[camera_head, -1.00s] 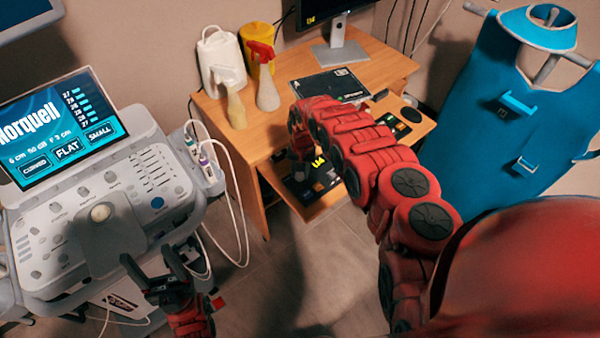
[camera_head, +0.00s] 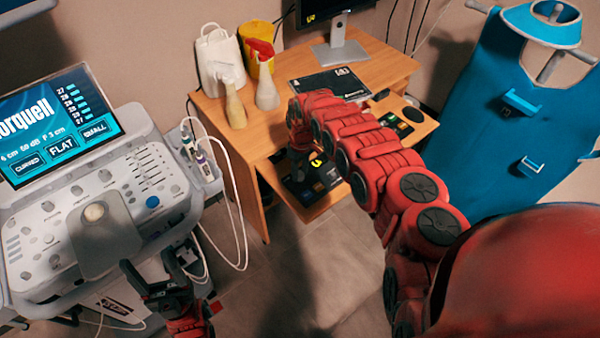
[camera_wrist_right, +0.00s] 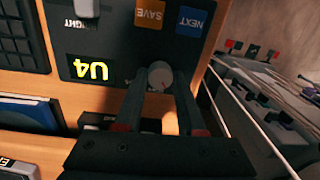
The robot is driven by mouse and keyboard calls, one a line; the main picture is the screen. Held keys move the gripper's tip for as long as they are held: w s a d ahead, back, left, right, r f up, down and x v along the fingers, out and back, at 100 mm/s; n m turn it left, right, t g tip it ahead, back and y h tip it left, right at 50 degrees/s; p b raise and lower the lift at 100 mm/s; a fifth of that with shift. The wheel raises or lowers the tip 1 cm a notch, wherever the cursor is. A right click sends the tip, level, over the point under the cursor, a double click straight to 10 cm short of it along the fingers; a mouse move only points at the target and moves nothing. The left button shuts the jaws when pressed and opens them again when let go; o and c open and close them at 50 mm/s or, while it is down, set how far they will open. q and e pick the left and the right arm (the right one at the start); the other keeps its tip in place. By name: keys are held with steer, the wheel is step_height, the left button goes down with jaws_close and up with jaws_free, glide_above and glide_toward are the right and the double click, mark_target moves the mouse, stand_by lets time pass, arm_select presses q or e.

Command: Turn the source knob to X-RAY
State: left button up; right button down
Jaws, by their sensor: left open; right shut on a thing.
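In the right wrist view a round grey knob (camera_wrist_right: 160,75) with a small red mark sits on a dark panel (camera_wrist_right: 110,92). My right gripper (camera_wrist_right: 160,84) is shut on this knob, its fingers on either side. The text around the knob is hidden or too dark to read, so I cannot tell its setting. The panel also carries a yellow U4 display (camera_wrist_right: 87,68), an orange SAVE button (camera_wrist_right: 150,13) and a blue NEXT button (camera_wrist_right: 193,20), seen upside down. In the head view my right arm covers much of the panel (camera_head: 322,180). My left gripper (camera_head: 148,272) is open and empty beside the ultrasound cart.
The ultrasound machine (camera_head: 60,215) stands at the left with cables hanging. Spray bottles (camera_head: 264,88), a white container (camera_head: 217,55) and a monitor (camera_head: 338,45) are on the wooden desk (camera_head: 215,118). A blue apron (camera_head: 500,130) hangs at the right.

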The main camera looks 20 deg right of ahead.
mark_target(301, 172)
steer(key=shift+n+b, duration=0.3)
steer(key=shift+n, duration=0.8)
steer(key=c, duration=0.5)
jaws_free()
step_height(301, 172, up, 17)
steer(key=shift+w+d+r, duration=0.2)
steer(key=shift+w+d, duration=0.1)
